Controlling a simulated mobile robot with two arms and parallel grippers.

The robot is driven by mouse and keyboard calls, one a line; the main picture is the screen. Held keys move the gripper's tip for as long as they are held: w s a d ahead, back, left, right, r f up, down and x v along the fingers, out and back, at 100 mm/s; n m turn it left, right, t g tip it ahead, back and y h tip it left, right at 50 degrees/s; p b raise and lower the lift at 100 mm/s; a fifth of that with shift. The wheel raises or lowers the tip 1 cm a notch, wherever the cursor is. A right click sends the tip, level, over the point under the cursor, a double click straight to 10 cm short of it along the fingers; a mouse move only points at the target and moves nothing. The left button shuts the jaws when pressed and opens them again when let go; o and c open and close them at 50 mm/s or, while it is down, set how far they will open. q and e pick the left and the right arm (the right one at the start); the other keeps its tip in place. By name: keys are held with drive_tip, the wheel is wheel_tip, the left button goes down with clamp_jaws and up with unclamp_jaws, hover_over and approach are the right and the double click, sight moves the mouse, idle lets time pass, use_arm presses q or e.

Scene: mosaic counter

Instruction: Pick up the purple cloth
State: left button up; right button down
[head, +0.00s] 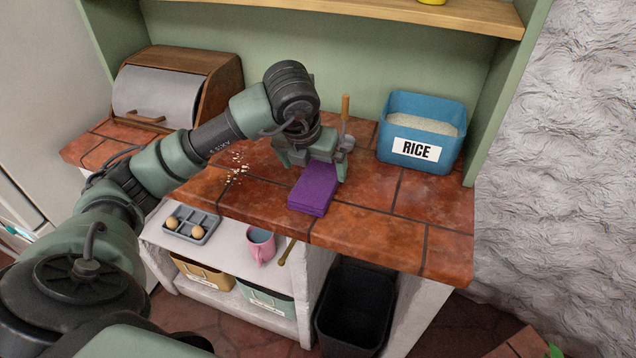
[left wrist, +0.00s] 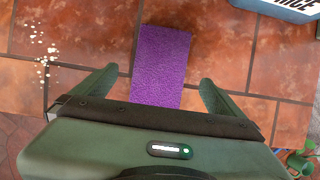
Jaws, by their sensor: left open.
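The purple cloth (head: 313,192) is a folded, flat rectangle lying on the tiled counter (head: 395,236) near its front edge. My left gripper (head: 312,168) is over the cloth's back part in the head view and hides some of it. In the left wrist view the cloth (left wrist: 160,66) lies between the two fingers of the left gripper (left wrist: 158,90), with a gap on each side. The left gripper is open and holds nothing. I cannot tell its exact height above the cloth. My right gripper is not in view.
A blue rice bin (head: 424,130) stands at the back right. Crumbs (head: 237,169) lie left of the cloth. A wooden bread box (head: 176,87) stands at the back left. A wooden handle (head: 345,107) rises behind the gripper. Below are a pink mug (head: 261,246) and a black bin (head: 352,310).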

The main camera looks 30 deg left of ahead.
sight(317, 180)
use_arm(q)
drive_tip(key=p+x, duration=0.1)
drive_tip(key=x, duration=0.4)
drive_tip(key=shift+s+f, duration=0.15)
drive_tip(key=shift+f, duration=0.15)
drive_tip(key=c, duration=1.4)
drive_tip(key=shift+r, duration=0.15)
wheel_tip(317, 180, up, 20)
